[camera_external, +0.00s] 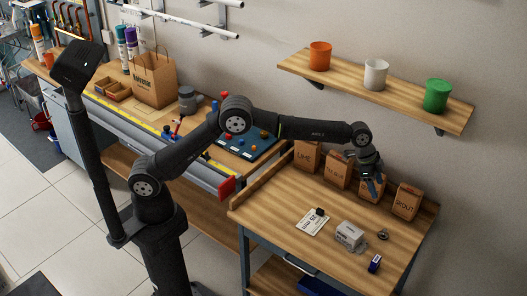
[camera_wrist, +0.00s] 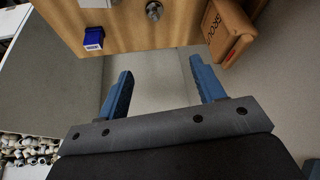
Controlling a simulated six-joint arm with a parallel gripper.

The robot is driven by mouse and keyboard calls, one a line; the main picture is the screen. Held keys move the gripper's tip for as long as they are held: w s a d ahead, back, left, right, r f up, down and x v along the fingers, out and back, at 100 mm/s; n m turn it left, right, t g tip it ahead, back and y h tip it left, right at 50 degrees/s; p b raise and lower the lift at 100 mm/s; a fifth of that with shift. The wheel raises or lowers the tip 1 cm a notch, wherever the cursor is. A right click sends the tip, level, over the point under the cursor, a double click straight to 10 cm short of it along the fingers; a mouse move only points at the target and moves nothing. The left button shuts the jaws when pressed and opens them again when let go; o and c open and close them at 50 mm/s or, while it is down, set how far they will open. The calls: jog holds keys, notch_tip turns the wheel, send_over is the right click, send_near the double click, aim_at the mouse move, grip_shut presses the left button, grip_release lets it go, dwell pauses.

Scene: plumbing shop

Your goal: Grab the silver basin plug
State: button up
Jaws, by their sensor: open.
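The silver basin plug (camera_external: 383,235) is a small round metal piece on the wooden bench top, right of the white-grey box. It also shows in the wrist view (camera_wrist: 154,11) at the top edge, close to the picture's middle. My gripper (camera_external: 375,188) has blue fingers and hangs above the bench in front of the brown bags, farther back than the plug. In the wrist view my gripper (camera_wrist: 161,70) is open, its fingers wide apart with nothing between them. The plug lies beyond the fingertips, apart from them.
A white-grey box (camera_external: 350,235) stands left of the plug, and a small blue box (camera_external: 375,264) stands in front of it. Paper with a black item (camera_external: 313,221) lies farther left. Several brown bags, including the grout bag (camera_external: 407,202), line the back. A shelf (camera_external: 400,84) with pots hangs above.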

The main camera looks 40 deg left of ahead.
send_near(385, 230)
jog(key=x, duration=0.4)
jog(key=shift+w+a+f, duration=0.1)
jog(key=shift+w+a, duration=0.05)
jog(key=shift+a, duration=0.1)
jog(key=shift+d+x, duration=0.1)
jog(key=shift+x, duration=1.4)
jog(key=shift+d+x, duration=0.15)
jog(key=shift+x, duration=1.4)
jog(key=c, duration=1.1)
